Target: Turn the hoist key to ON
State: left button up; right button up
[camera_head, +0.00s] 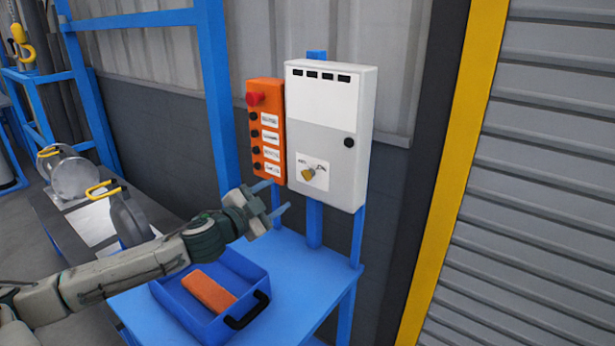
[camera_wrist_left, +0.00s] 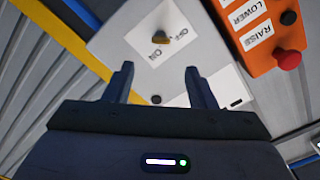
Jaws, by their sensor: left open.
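The brass hoist key (camera_head: 308,174) sits on a white label low on the front of the grey control box (camera_head: 330,128). In the left wrist view the key (camera_wrist_left: 160,38) is beside the words OFF and ON; which one it points to is hard to tell. My left gripper (camera_head: 272,198) is open and empty, below and left of the key and apart from it. In the left wrist view its two fingertips (camera_wrist_left: 160,68) are spread, with the key beyond the gap between them. My right gripper is not in view.
An orange pendant (camera_head: 266,135) with a red button and several black buttons hangs left of the box. Below is a blue table (camera_head: 310,272) with a blue tray (camera_head: 258,272) holding an orange block (camera_head: 208,290). A roller shutter (camera_head: 540,190) stands at right.

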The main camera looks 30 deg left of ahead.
pick_arm(q)
jog(key=p, duration=0.2)
send_near(304, 177)
jog(key=shift+w, duration=1.15)
jog(key=w, duration=0.1)
jog(key=w+p, duration=0.1)
jog(key=w, duration=0.3)
jog(key=shift+d+r, duration=0.1)
jog(key=shift+d, duration=0.2)
jog(key=shift+w+p, duration=0.35)
jog(key=shift+w, duration=0.3)
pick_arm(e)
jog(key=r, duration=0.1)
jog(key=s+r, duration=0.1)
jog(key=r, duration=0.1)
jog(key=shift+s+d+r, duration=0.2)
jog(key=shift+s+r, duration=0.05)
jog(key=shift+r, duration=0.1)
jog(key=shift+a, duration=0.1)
pick_arm(q)
jog(key=c, duration=1)
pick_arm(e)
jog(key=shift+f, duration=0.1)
